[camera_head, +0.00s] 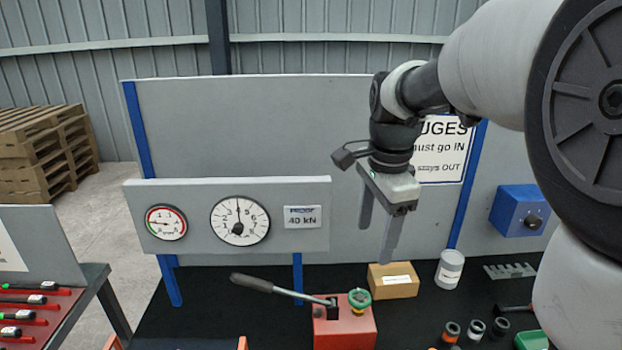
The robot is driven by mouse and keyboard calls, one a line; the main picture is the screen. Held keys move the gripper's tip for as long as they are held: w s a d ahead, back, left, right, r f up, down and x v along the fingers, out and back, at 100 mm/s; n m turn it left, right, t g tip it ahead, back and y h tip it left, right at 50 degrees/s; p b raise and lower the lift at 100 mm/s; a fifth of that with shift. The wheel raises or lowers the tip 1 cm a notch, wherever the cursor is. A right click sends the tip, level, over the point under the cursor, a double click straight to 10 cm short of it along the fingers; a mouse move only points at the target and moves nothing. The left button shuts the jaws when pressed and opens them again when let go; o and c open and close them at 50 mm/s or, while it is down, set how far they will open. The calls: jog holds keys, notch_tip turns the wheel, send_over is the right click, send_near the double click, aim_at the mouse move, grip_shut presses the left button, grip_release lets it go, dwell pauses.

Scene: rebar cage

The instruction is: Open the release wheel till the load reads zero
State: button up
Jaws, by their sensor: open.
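The release wheel, a small green knob (359,297), sits on top of a red hand pump (346,328) on the black bench. The pump's lever (275,289) slopes up to the left. The large white dial (240,220) on the grey panel has its needle pointing nearly straight up, so it does not read zero; its figures are too small to read surely. My gripper (377,246) is open and empty, fingers pointing down, in the air above and slightly right of the green wheel. It touches nothing visible.
A smaller red-and-green gauge (166,223) and a "PROOF 40 kN" label (303,217) flank the dial. A cardboard box (392,281) and white tin (449,269) stand right of the wheel. Several small sockets (475,329) lie at front right. A blue box (517,211) is on the backboard.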

aim_at(360, 297)
jog(key=w+f+m+g, duration=0.1)
jog(key=w+f+m, duration=0.3)
jog(key=w+m, duration=0.1)
notch_tip(360, 297, down, 17)
jog(key=shift+w+f, duration=0.15)
jog(key=shift+f, duration=0.05)
jog(key=c, duration=1.1)
jog(key=shift+o, duration=0.2)
